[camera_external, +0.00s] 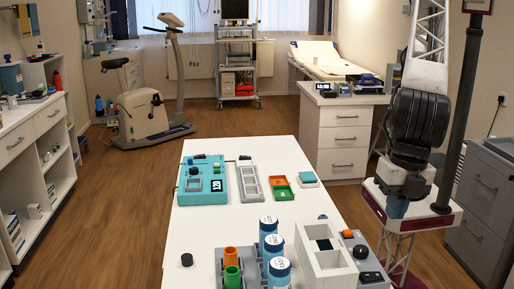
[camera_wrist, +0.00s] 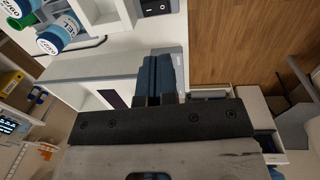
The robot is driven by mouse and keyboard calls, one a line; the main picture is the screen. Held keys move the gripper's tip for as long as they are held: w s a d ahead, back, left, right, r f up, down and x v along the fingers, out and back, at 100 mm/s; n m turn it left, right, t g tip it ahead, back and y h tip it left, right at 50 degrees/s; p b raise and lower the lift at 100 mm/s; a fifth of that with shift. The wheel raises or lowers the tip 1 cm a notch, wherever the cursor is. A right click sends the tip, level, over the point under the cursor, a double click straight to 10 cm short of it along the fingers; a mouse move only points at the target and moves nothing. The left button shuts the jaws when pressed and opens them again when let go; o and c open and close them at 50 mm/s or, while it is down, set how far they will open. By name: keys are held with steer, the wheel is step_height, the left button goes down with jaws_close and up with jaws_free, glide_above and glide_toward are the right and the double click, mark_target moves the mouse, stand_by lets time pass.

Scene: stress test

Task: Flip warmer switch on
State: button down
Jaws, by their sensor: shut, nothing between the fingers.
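The warmer appears to be the white block with square openings (camera_external: 325,258) at the table's near right, with a grey control panel along its right side. On that panel are a round black knob (camera_external: 360,252) and a black switch (camera_external: 371,277). In the wrist view, a black rocker switch (camera_wrist: 155,6) shows at the top edge; its position is too small to tell. My gripper (camera_external: 397,208) hangs right of the block, apart from the panel. In the wrist view its dark fingers (camera_wrist: 164,75) are together and empty, below the switch in the picture.
Blue-capped bottles (camera_external: 279,270) and a grey rack with orange and green tubes (camera_external: 231,256) stand left of the block. Farther back are a teal device (camera_external: 202,180), a grey tray (camera_external: 250,183) and orange and green bins (camera_external: 279,188). The table's middle (camera_external: 225,225) is clear.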

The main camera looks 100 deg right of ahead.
mark_target(367, 276)
steer(key=shift+w, duration=0.15)
steer(key=shift+w+a+t, duration=0.15)
steer(key=shift+w+t, duration=0.15)
steer(key=shift+w, duration=0.2)
steer(key=shift+f, duration=0.1)
stand_by(0.4)
steer(key=f, duration=0.4)
steer(key=w+f, duration=0.1)
steer(key=f, duration=0.4)
steer(key=w+f, duration=0.1)
steer(key=f, duration=0.3)
steer(key=shift+f, duration=0.35)
